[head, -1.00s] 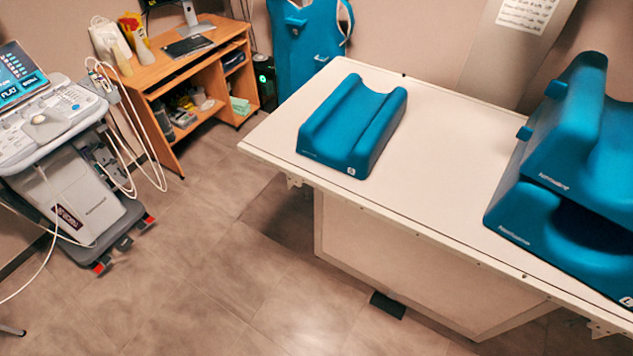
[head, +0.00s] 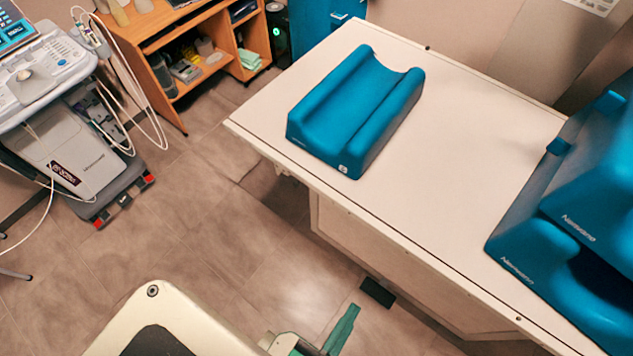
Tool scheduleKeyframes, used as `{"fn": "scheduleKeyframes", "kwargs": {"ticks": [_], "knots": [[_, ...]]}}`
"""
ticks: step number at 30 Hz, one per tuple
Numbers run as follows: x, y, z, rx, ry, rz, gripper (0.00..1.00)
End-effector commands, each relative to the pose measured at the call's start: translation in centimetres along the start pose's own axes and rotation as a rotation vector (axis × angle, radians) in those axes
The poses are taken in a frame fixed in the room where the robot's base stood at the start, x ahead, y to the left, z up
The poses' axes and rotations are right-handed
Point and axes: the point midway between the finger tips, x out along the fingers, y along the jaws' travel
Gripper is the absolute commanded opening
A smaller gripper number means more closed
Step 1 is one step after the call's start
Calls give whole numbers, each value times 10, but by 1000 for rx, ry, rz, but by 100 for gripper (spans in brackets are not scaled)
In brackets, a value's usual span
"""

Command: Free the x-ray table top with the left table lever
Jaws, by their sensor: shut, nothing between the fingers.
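The x-ray table top (head: 470,130) is a long cream slab running from upper left to lower right. Below its left front edge a small pale bracket-like part (head: 286,172) shows; I cannot tell whether it is the left table lever. A black block, perhaps a pedal (head: 377,292), sits on the floor by the table base. My gripper (head: 341,330) shows in part at the bottom edge, with a green finger pointing up toward the black block. It is shut and empty, and appears apart from the table. The rest of it is cut off by the frame.
A blue trough-shaped cushion (head: 350,110) lies on the table's left part, and larger blue cushions (head: 590,220) are stacked at right. An ultrasound cart (head: 70,130) and a wooden desk (head: 165,40) stand at left. The floor between is clear.

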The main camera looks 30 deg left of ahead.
Motion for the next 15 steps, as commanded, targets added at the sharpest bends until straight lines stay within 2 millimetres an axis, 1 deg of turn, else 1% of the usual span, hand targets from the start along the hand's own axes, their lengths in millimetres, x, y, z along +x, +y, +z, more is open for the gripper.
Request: {"fn": "scheduleKeyframes", "kwargs": {"ticks": [5,8,11,12,14,15], "knots": [[2,0,4,7,-6,2,0],[10,2,21,41,-36,10,0],[28,5,55,116,-99,23,0],[38,4,73,155,-133,24,0],[54,2,101,222,-189,21,0],[65,-2,120,270,-228,15,0]]}}
